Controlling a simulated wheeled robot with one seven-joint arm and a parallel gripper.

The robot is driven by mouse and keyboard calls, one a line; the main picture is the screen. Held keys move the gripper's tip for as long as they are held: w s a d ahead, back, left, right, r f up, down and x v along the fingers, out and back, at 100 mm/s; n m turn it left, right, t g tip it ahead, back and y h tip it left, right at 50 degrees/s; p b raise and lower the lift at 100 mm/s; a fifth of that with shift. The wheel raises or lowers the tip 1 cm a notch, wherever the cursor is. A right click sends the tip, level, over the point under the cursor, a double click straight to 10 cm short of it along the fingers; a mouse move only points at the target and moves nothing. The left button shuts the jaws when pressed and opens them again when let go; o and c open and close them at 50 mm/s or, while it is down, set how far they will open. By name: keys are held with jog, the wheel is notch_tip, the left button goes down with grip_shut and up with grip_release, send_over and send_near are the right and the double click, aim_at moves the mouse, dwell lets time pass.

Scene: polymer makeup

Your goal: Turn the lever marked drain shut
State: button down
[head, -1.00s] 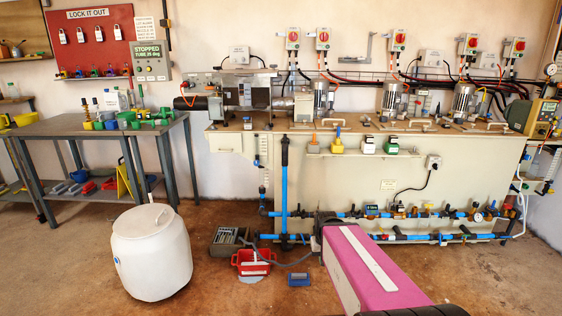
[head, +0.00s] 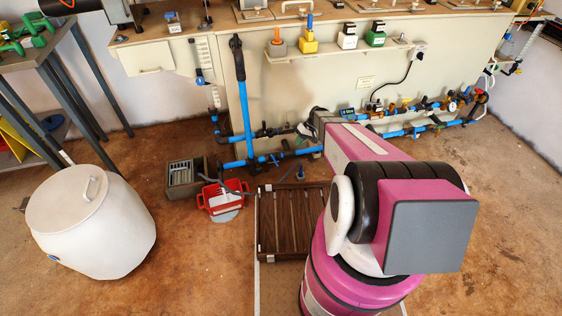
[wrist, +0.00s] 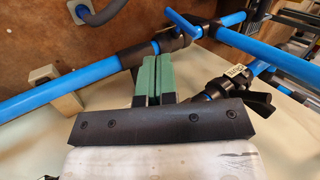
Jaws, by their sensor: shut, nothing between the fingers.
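In the wrist view my gripper (wrist: 153,78) has green fingers pressed together with nothing between them. The fingertips are close to a blue pipe (wrist: 80,88) and its black coupling; I cannot tell if they touch. Just right of the fingers is a black valve fitting (wrist: 222,86) with a pale tag (wrist: 237,71) and a black handle (wrist: 262,103). The tag's lettering is too small to read surely, so I cannot confirm that it says drain. In the head view my arm reaches to the low blue pipework (head: 243,110), and the fingers are not clear there.
A blue T-shaped handle (wrist: 186,24) rises above the coupling in the wrist view. In the head view a white drum (head: 95,225), a grey crate (head: 185,178), a red tray (head: 222,197) and a brown slatted platform (head: 280,222) are on the floor. The floor at right is clear.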

jog(key=w+a+x, duration=0.1)
jog(key=x, duration=1.4)
jog(key=shift+w+a+y, duration=0.35)
jog(key=shift+y, duration=0.05)
